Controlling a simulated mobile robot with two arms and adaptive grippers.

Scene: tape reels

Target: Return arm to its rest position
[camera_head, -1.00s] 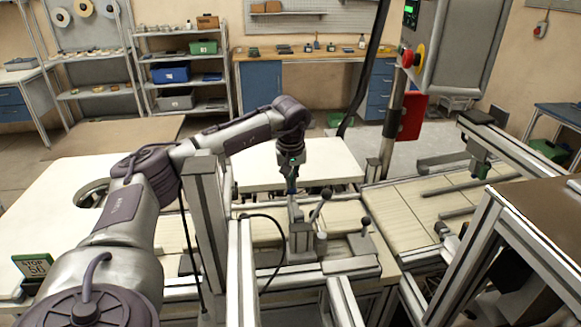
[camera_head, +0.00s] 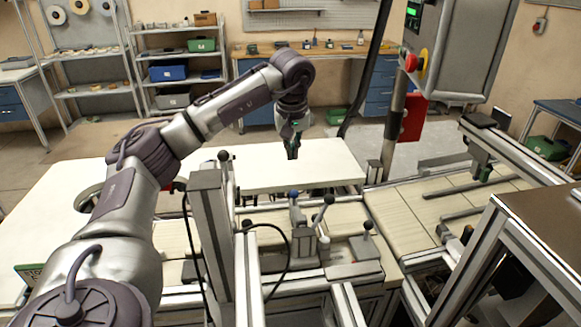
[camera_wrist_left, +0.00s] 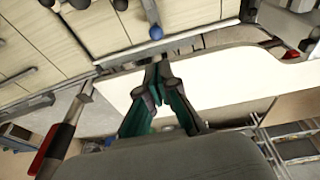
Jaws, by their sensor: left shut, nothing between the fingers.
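My left arm comes in from the left in the head view, raised and bent at the elbow. My left gripper (camera_head: 292,152) points down above the white table top (camera_head: 330,170), behind the wooden-slat bench. Its fingers are shut and empty. In the left wrist view the left gripper (camera_wrist_left: 157,72) shows its dark fingertips together, with the pale table top (camera_wrist_left: 235,72) beyond them. My right gripper is not in view.
Clamp levers with dark knobs (camera_head: 328,199) stand on the slatted bench (camera_head: 265,217) below the gripper. A metal frame post (camera_head: 212,235) rises beside the arm. A control box (camera_head: 462,45) with a red button hangs at right. Shelves (camera_head: 180,85) stand at the back.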

